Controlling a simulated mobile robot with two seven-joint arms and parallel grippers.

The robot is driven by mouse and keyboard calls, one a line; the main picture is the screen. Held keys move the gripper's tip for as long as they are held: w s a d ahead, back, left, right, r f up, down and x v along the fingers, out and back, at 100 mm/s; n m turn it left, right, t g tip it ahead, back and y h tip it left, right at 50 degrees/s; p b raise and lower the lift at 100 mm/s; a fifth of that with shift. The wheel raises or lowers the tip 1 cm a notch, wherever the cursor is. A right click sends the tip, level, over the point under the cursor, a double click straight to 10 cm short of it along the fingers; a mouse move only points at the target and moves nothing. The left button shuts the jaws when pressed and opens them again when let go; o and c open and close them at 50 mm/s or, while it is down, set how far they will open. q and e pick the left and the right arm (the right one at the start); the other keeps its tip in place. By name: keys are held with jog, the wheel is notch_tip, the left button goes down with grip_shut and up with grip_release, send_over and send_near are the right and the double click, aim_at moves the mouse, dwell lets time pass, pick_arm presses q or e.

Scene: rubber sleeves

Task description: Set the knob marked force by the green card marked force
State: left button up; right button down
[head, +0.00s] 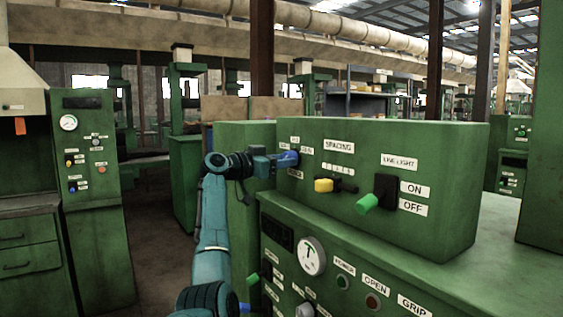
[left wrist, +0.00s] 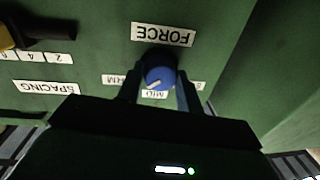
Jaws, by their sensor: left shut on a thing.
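The blue force knob (left wrist: 160,77) sits on the green machine box, beside a white label reading FORCE (left wrist: 162,35) that appears upside down in the left wrist view. Small labels stand around it; one reads MID (left wrist: 154,94), and the others are partly hidden by my fingers. A pale mark shows on the lower left of the knob's face. My left gripper (left wrist: 161,84) is shut on the knob, one finger on each side. In the head view the gripper (head: 287,160) reaches the box's left part. I cannot make out a green card marked force. My right gripper is out of view.
Below are a gauge (head: 312,256) and several buttons. A green cabinet (head: 95,160) and an orange card (head: 20,126) are at left.

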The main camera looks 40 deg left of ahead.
pick_arm(q)
jog(key=shift+c, duration=0.6)
jog(key=shift+n, duration=0.3)
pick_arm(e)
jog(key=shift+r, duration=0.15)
pick_arm(q)
jog(key=n+p, duration=0.4)
jog(key=n, duration=0.4)
jog(key=shift+r+n+g, duration=0.15)
jog(key=shift+n+g, duration=0.15)
jog(key=shift+g, duration=0.1)
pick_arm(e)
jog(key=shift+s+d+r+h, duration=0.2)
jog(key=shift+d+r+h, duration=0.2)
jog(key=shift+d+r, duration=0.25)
pick_arm(q)
jog(key=shift+p, duration=0.3)
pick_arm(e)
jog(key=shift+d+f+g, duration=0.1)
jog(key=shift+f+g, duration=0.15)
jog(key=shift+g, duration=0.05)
